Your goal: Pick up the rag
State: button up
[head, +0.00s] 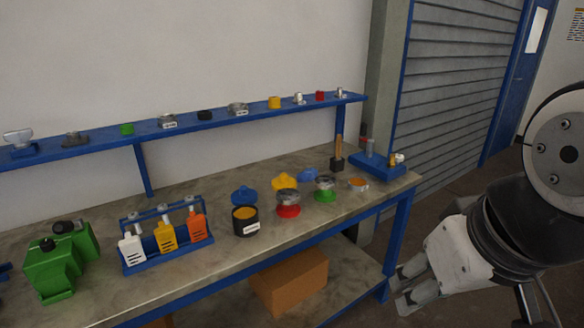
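A small blue lump (307,175) lies on the workbench (335,210), behind the flanged vessels and right of a yellow lid; it looks like the rag, though it is too small to be sure. My gripper (401,287) is at the lower right, off the bench's right end and well away from the blue lump. Its two fingers look apart with nothing between them.
Vessels with red (288,206) and green (325,190) parts stand in front of the blue lump. A black pot (246,222) and a blue bottle rack (168,256) stand further left. A blue shelf (185,126) runs above the bench; a blue stand (378,168) is at its right end.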

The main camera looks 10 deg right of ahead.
aim_at(308, 174)
jog(key=i+l+u, duration=0.25)
jog(key=i+l, duration=0.3)
jog(key=i+l+u, duration=0.15)
jog(key=i+l, duration=0.15)
jog(key=i+l+u, duration=0.1)
jog(key=i+l, duration=0.2)
jog(key=i+l+u, duration=0.15)
jog(key=l, duration=0.3)
jog(key=i+l+u, duration=0.15)
jog(key=i+l, duration=0.15)
jog(key=i+l+u, duration=0.1)
jog(key=l, duration=0.45)
jog(key=i, duration=0.1)
